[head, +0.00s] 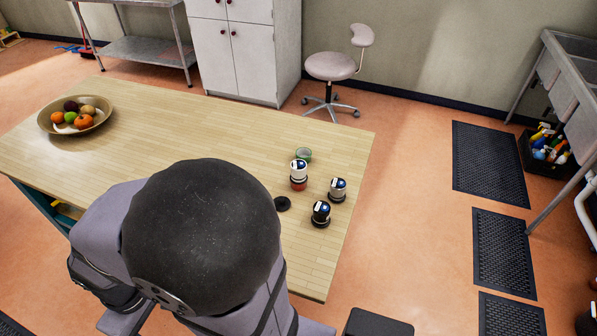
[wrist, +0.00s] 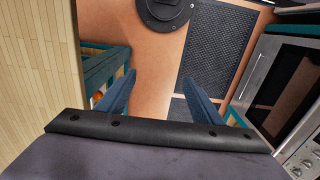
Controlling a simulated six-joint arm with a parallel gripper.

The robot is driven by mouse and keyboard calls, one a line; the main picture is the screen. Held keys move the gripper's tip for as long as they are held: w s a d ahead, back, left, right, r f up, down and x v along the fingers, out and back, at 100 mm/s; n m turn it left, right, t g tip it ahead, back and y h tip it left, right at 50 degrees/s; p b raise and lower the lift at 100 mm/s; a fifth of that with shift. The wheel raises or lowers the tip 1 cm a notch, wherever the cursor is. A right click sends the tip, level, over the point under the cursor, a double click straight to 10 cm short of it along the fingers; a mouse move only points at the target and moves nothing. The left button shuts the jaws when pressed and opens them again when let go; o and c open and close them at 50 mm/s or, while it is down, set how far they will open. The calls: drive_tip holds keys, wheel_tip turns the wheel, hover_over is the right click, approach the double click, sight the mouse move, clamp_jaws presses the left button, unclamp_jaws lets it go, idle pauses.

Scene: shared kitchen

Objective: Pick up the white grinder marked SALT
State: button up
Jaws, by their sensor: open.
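Several grinders stand upright near the right end of the wooden table (head: 235,125) in the head view. No grinder shows in the wrist view.
A fruit bowl (head: 76,118) sits at the table's far left. My arm covers the table's near middle. An oven (wrist: 280,88) shows at the right in the wrist view.

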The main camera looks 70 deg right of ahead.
drive_tip(key=w+d+n+h+b, duration=0.1)
drive_tip(key=w+d+n, duration=0.25)
drive_tip(key=d, duration=0.85)
drive_tip(key=w+d+n+h+b, duration=0.1)
drive_tip(key=w+d+n+b, duration=0.3)
drive_tip(key=d, duration=0.7)
drive_tip(key=n+g+h, duration=0.2)
drive_tip(key=n, duration=0.4)
hover_over(298, 165)
drive_tip(key=w+a, duration=0.1)
drive_tip(key=a, duration=0.1)
drive_tip(key=shift+a+r, duration=0.1)
drive_tip(key=shift+r, duration=0.25)
drive_tip(key=shift+p+x, duration=1.8)
drive_tip(key=shift+x, duration=1.85)
